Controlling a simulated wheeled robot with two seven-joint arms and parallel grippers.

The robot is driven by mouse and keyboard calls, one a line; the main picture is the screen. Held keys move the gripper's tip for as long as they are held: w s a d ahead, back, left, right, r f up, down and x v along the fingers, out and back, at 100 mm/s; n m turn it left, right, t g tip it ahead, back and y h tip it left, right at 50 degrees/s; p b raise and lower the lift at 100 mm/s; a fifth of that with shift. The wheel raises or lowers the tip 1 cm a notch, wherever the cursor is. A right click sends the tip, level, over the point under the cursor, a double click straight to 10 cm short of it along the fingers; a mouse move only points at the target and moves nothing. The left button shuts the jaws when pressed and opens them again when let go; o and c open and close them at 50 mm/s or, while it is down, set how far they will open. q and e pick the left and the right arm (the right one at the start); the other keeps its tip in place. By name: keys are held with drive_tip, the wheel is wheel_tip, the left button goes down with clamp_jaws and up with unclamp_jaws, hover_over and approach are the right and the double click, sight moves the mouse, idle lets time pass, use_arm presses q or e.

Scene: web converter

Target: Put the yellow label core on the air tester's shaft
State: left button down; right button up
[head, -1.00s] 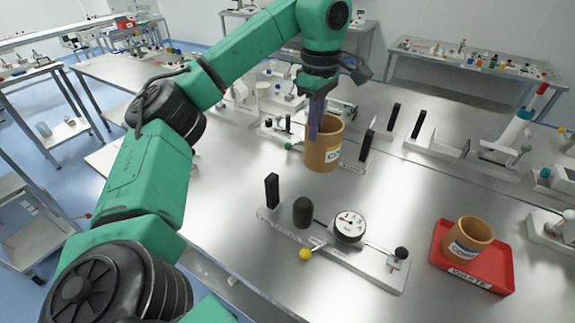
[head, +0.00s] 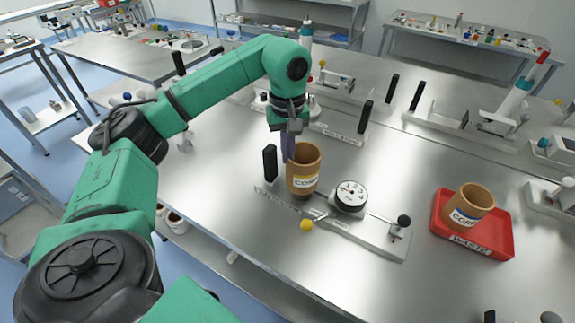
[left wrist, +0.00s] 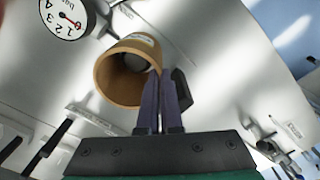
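A tan label core (head: 304,164) with a white, yellow-edged label is upright over the black shaft position of the air tester (head: 380,238). My left gripper (head: 290,147) is shut on its wall; the core also shows in the left wrist view (left wrist: 118,84) between the fingers (left wrist: 160,100). The core hides most or all of the shaft, so I cannot tell whether it is around the shaft or just above it. The tester's round dial (head: 351,196) is just right of the core. My right gripper is not in view.
A black upright post (head: 270,162) stands close left of the core. A yellow ball knob (head: 306,225) and a black knob (head: 404,221) are on the tester. A second tan core (head: 468,206) sits in the red waste tray (head: 505,238).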

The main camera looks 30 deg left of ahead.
sight(288, 166)
use_arm(q)
wheel_tip(288, 166, down, 4)
drive_tip(key=shift+f+p, duration=0.1)
drive_tip(key=shift+p, duration=0.45)
drive_tip(key=shift+f+b, duration=0.3)
drive_tip(key=c, duration=1.1)
unclamp_jaws()
drive_tip(key=shift+r, duration=0.2)
wheel_tip(288, 166, up, 12)
drive_tip(key=shift+r+b, duration=0.1)
drive_tip(key=shift+b, duration=0.35)
